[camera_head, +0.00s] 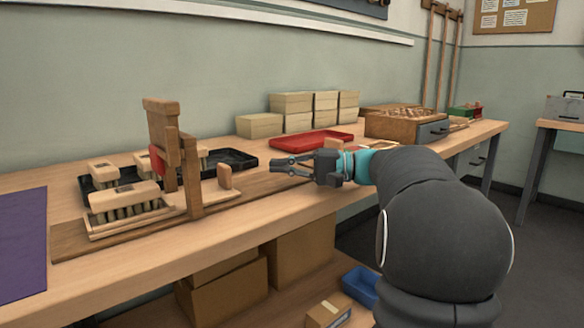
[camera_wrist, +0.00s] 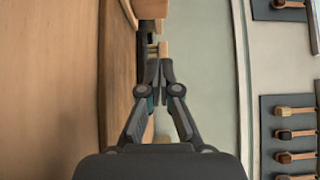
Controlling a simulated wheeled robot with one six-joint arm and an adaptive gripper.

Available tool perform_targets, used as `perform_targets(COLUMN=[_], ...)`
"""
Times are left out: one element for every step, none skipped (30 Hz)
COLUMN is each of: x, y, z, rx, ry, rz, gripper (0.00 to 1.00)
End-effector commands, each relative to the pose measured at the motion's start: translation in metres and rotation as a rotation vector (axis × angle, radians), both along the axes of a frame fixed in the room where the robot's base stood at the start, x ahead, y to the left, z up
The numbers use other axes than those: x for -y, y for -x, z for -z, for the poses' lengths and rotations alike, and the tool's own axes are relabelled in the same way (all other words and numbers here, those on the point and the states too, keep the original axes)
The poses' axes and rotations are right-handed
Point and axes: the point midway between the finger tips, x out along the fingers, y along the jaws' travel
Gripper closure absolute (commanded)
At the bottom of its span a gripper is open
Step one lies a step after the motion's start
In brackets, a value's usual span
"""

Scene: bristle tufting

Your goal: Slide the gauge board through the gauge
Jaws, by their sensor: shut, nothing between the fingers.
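The gauge (camera_head: 187,170) is a wooden frame with a tall post and a red part, standing on a long wooden base. A low wooden board, which looks like the gauge board (camera_head: 130,222), lies left of the post and carries a brush (camera_head: 124,196) with bristles down. Right of the post a small upright wooden block (camera_head: 224,176) stands on a flat piece; whether it joins the gauge board is hidden. My gripper (camera_head: 276,167) is right of this block, apart from it, low over the base. In the wrist view my gripper (camera_wrist: 160,70) is shut and empty, with wooden parts beyond its tips.
A black tray (camera_head: 236,159) with brushes lies behind the gauge. A red tray (camera_head: 311,140) and stacked pale blocks (camera_head: 291,101) stand behind my gripper. A purple mat (camera_head: 22,240) covers the bench's left end. The bench (camera_head: 240,235) is clear in front of the base.

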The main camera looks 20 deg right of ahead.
Motion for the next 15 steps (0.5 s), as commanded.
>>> perform_targets(x=[-0.01, -0.015, -0.022, -0.027, -0.031, -0.038, -0.042, -0.047, -0.053, -0.057, -0.061, -0.065, -0.068, -0.071, -0.075], y=[-0.004, -0.007, -0.01, -0.013, -0.015, -0.019, -0.021, -0.023, -0.02, -0.018, -0.017, -0.015, -0.014, -0.014, -0.012], z=[0.001, 0.001, 0.001, 0.001, 0.001, 0.001, 0.001, 0.001, 0.0, 0.0, 0.0, 0.001, 0.0, 0.0, 0.0], rx=[0.0, 0.0, 0.0, 0.0, 0.0, 0.0, 0.0, 0.0, 0.001, 0.001, 0.001, 0.001, 0.001, 0.001, 0.001], ry=[0.0, 0.0, 0.0, -0.001, -0.001, -0.001, -0.001, 0.0, 0.0, 0.0, 0.0, 0.0, 0.0, 0.0, 0.0], rz=[-0.004, -0.004, -0.002, -0.003, -0.001, -0.002, -0.002, -0.001, -0.001, 0.0, 0.0, 0.001, 0.001, 0.001, 0.001], gripper=[1.0, 1.0, 1.0, 1.0, 1.0, 1.0, 1.0, 1.0, 1.0, 1.0, 1.0, 1.0, 1.0, 1.0, 1.0])
